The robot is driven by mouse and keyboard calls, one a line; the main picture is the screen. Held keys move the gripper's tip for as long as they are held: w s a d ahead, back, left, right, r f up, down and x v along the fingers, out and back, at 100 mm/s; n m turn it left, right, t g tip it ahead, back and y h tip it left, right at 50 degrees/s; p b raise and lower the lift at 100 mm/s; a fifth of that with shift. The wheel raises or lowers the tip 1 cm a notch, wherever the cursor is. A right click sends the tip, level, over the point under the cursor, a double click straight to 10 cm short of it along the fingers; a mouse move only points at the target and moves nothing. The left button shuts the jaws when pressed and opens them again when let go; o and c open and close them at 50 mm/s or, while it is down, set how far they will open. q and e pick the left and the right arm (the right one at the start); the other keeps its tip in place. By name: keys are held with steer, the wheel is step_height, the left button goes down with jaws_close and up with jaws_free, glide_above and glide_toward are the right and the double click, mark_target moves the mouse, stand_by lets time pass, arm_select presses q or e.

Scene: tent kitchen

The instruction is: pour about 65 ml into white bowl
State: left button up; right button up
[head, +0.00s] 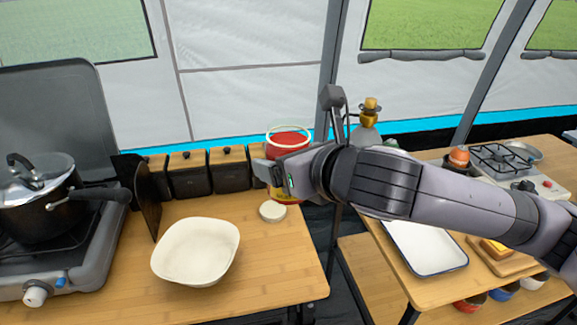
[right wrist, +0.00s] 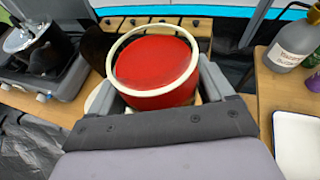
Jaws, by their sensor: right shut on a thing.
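The white bowl (head: 195,252) stands on the wooden table at the left in the head view, and I see no liquid in it. My right gripper (head: 272,172) is shut on a container of red contents (head: 289,140) with a pale rim, behind and right of the bowl. In the right wrist view the container (right wrist: 155,62) sits between the fingers of my right gripper (right wrist: 160,90), its round opening showing red contents almost to the rim. It looks upright or nearly so. A small pale lid (head: 272,211) lies on the table below it. My left gripper is not in view.
A stove with a dark pot (head: 40,195) stands at the left, its handle reaching towards a dark upright board (head: 147,197). Dark canisters with wooden lids (head: 228,168) line the back. A bottle (head: 368,125) and white tray (head: 428,246) are on the right table. The table's front right is clear.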

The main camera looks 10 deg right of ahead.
steer(key=shift+r, duration=0.5)
